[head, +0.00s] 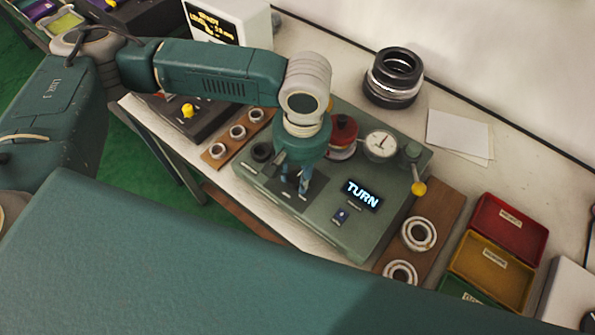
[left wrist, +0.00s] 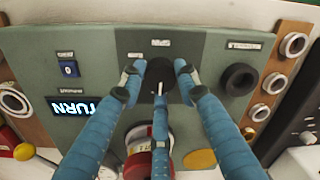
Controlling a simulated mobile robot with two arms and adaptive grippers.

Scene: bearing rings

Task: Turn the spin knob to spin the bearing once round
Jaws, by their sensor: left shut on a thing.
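The green bearing tester (head: 350,235) stands on the bench, with a lit display (head: 362,195) reading TURN. My left gripper (head: 293,188) points down onto a dark panel on the tester's left part. In the left wrist view its blue fingers close around the dark round spin knob (left wrist: 158,72), which they partly cover. In the head view the fingers hide the knob. My right gripper is out of view.
A dial gauge (head: 381,145), a red-topped part (head: 343,130) and a yellow-knobbed lever (head: 418,188) stand close to the gripper. Wooden boards with pale rings (head: 237,131) flank the tester. Red and yellow trays (head: 490,258) lie to the right. Stacked black rings (head: 392,78) stand behind.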

